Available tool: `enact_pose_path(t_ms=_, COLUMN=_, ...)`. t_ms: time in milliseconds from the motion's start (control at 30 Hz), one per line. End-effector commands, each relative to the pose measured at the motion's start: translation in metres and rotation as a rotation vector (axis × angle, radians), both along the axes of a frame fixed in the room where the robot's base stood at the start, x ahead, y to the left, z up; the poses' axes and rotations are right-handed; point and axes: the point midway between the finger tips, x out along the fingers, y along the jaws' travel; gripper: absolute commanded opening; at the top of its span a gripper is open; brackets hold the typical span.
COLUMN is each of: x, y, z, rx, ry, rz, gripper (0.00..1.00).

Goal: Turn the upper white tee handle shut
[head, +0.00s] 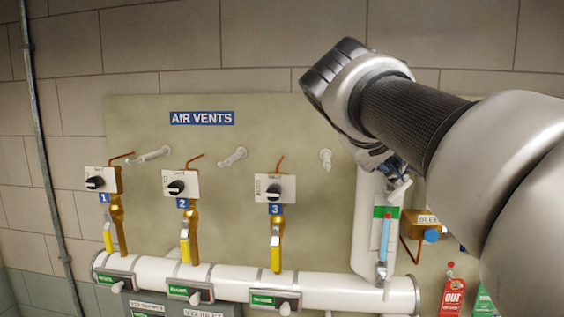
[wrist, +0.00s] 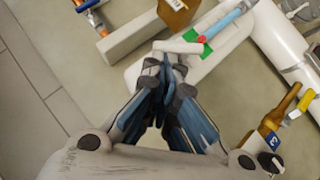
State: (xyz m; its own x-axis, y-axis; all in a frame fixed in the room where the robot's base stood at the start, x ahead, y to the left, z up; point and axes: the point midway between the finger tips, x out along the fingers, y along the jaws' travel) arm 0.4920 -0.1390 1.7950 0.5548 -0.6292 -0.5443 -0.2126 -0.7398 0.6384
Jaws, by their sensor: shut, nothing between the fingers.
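The upper white tee handle (head: 398,190) sits at the top of the sight gauge, partly hidden by my gripper in the head view. In the wrist view the handle (wrist: 178,47) is a short white bar just beyond my fingertips. My gripper (wrist: 168,72) is shut and empty, with its fingertips close to the bar; I cannot tell whether they touch it. In the head view my gripper (head: 388,165) is mostly behind my arm. The gauge's blue tube (head: 385,240) runs down to a lower white handle (head: 386,287).
Three vent valves with yellow levers stand left of the gauge, including valve 3 (head: 275,240). A white manifold pipe (head: 330,290) runs below. A brass bleed block (head: 420,222) with a blue knob and a red tag (head: 452,294) are to the right.

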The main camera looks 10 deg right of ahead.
Motion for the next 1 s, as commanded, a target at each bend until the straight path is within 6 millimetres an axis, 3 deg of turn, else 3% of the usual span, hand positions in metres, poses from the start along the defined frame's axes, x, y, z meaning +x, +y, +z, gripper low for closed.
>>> enact_pose_path(t_ms=1000, x=-0.004, y=-0.013, z=0.004, rx=0.264, ry=-0.077, rz=-0.002, gripper=0.00)
